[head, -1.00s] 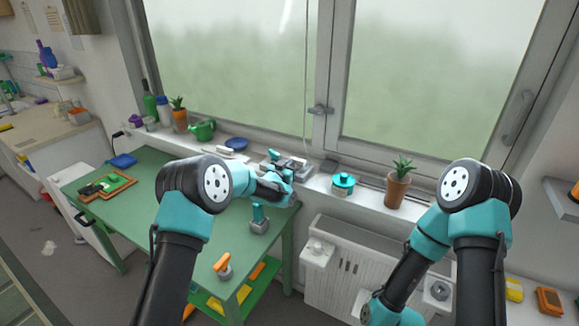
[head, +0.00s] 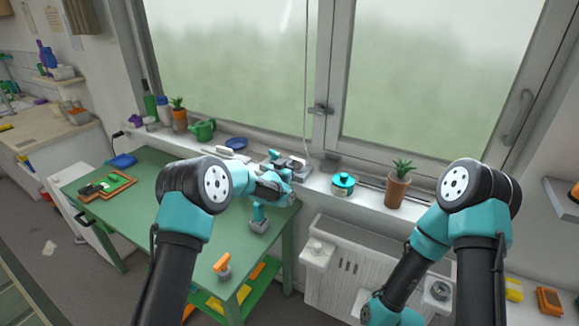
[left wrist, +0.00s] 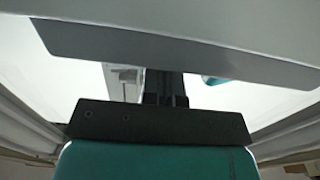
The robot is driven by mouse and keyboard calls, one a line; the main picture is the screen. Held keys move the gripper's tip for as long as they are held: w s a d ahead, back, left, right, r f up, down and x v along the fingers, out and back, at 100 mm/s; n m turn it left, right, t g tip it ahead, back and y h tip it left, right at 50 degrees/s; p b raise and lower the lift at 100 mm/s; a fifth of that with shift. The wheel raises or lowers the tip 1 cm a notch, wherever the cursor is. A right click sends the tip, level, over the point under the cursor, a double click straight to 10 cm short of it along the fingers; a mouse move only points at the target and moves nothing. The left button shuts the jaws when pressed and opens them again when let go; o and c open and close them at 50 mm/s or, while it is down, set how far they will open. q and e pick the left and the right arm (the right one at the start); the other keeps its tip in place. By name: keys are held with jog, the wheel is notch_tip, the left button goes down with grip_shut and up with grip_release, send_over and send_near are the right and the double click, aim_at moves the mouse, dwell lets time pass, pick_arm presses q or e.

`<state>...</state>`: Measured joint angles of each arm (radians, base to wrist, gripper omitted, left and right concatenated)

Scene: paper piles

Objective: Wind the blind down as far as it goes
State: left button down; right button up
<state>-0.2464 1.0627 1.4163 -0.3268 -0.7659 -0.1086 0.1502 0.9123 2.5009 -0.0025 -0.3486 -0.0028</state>
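No blind fabric shows; both window panes (head: 430,80) look uncovered in the head view. A thin pale cord or rod (head: 306,70) hangs in front of the window frame, down to near the sill. My left gripper (head: 290,164) is at the sill beside the lower end of this cord or rod; whether it touches it I cannot tell. In the left wrist view the dark fingers (left wrist: 165,88) sit close together below a broad grey bar (left wrist: 190,45), and their tips are partly hidden. My right arm bends down in front of the radiator; its gripper is out of view.
The sill holds a green watering can (head: 203,131), a teal-lidded jar (head: 343,185) and a potted plant (head: 397,184). A green table (head: 170,205) with tools stands left, near my left arm. A white radiator (head: 345,285) is below the sill.

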pick_arm(q)
jog(key=shift+w+a, duration=0.1)
jog(key=shift+w, duration=0.1)
jog(key=shift+w+a, duration=0.1)
jog(key=shift+w, duration=0.65)
dwell(0.5)
jog(key=v, duration=1.7)
jog(key=shift+s, duration=0.2)
